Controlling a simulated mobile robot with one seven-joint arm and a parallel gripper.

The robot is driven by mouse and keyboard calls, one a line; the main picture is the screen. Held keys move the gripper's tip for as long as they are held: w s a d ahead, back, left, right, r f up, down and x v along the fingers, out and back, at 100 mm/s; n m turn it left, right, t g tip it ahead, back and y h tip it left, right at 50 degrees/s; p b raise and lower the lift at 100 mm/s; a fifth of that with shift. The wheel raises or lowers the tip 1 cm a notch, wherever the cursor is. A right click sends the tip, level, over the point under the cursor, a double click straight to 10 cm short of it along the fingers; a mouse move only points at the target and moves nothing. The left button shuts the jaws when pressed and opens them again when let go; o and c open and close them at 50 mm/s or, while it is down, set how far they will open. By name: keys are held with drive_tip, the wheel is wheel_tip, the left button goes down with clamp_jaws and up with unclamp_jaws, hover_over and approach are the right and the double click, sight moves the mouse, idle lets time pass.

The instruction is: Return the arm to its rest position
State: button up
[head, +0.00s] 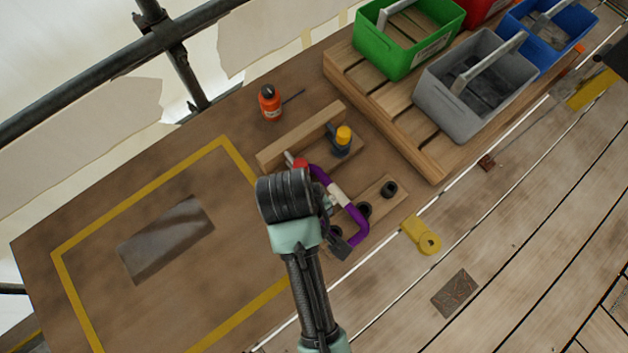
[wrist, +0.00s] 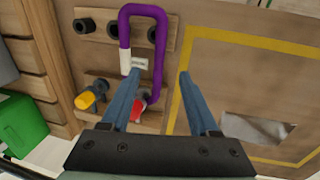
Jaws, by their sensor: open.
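My gripper (wrist: 160,76) shows in the wrist view with its two blue fingers spread apart. Part of a purple U-shaped bar with a white band (wrist: 158,48) appears between and beyond the fingers; I cannot tell whether they touch it. In the head view the purple bar (head: 352,215) lies just right of my dark wrist, on the wooden workbench (head: 60,230). My wrist hides part of the bar and the gripper's fingers there. My arm reaches up from the bottom edge over the bench.
An orange bottle (head: 270,104) and a yellow-topped tool (head: 343,140) stand behind my wrist. A rack with black pegs (head: 378,196) is to the right. Green (head: 405,55), grey (head: 470,95) and blue (head: 545,45) bins stand on a pallet. A grey plate (head: 165,240) lies in the yellow outline.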

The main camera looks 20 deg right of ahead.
drive_tip(key=shift+r, duration=0.2)
idle(0.5)
drive_tip(key=w+a+r+m+t, duration=0.1)
drive_tip(key=w+r+t, duration=0.5)
drive_tip(key=w+r, duration=0.6)
drive_tip(key=w+a+r+m+t, duration=0.1)
drive_tip(key=w+r+t, duration=0.65)
drive_tip(key=r, duration=0.85)
wheel_tip(320, 180, up, 12)
drive_tip(key=w+a+t, duration=0.2)
drive_tip(key=t, duration=0.2)
drive_tip(key=s+a+r+m+t+y, duration=0.1)
drive_tip(key=s+r+t, duration=0.3)
drive_tip(key=r, duration=0.8)
drive_tip(key=s+a+r+m+t, duration=0.1)
drive_tip(key=s+r+t, duration=0.4)
drive_tip(key=r, duration=0.8)
drive_tip(key=s, duration=0.3)
drive_tip(key=shift+s+r+y, duration=0.25)
drive_tip(key=shift+y, duration=0.15)
